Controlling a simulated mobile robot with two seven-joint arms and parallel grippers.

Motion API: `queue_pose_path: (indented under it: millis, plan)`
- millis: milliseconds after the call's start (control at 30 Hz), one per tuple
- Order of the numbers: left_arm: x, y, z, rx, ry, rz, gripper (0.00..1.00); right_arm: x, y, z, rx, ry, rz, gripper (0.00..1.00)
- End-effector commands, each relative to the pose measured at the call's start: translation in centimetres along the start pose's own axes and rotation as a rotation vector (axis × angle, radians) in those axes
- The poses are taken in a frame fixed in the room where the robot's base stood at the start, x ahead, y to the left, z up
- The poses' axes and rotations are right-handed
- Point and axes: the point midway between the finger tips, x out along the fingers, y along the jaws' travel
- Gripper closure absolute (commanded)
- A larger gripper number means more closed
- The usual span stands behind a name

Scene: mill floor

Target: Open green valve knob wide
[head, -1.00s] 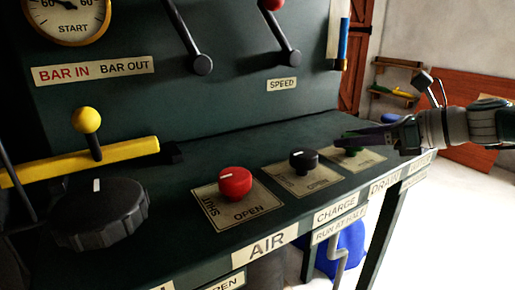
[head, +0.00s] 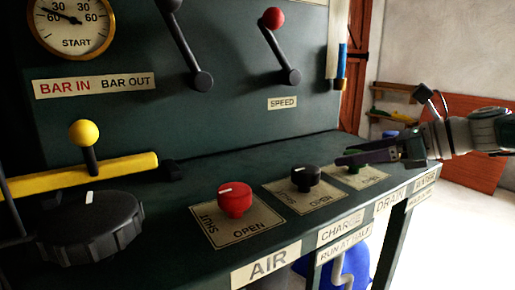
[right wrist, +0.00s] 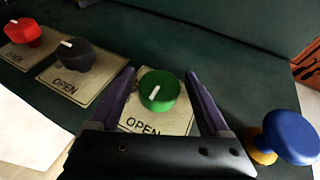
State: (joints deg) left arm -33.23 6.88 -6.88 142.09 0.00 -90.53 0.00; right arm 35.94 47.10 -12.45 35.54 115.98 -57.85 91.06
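The green valve knob (right wrist: 159,91) sits on a tan plate (right wrist: 172,121) marked OPEN in the right wrist view. Its white pointer mark tilts slightly to the right of straight up. My right gripper (right wrist: 157,88) is open, with one dark finger on each side of the knob and a visible gap to each. In the head view the right gripper (head: 348,158) reaches in from the right and partly hides the green knob (head: 354,154). I cannot tell how far its fingers reach down around the knob. My left gripper is not in view.
A black knob (head: 306,177) and a red knob (head: 235,200) stand to the left on the same bench. A blue-topped knob (right wrist: 290,138) is close to the right finger. A yellow bar (head: 85,175) and large black dial (head: 88,225) are at far left.

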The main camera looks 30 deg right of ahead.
Motion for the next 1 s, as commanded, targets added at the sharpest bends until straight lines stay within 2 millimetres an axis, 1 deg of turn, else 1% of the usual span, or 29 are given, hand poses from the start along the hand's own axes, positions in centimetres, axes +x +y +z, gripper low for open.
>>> queue_pose_path:
  millis: [267,367,467,633,800,900,1000]
  plan:
    - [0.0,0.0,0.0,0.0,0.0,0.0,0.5,0.0,0.0,0.1,0.001,-0.001,0.001,0.13]
    - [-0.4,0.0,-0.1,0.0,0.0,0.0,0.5,-0.5,0.0,0.1,0.002,0.0,0.001,0.13]
    - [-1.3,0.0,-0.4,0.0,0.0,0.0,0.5,-1.6,0.0,0.3,0.002,0.001,0.0,0.13]
    - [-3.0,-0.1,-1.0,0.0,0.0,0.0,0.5,-4.8,0.0,0.4,0.002,0.003,0.0,0.13]
    - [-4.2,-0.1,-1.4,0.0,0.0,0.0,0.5,-7.7,0.0,0.3,0.001,0.003,0.0,0.13]
    - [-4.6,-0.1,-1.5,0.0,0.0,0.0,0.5,-9.0,0.0,0.1,0.002,0.001,0.001,0.13]
    - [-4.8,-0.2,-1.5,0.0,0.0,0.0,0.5,-9.7,0.0,0.1,0.001,0.001,0.0,0.13]
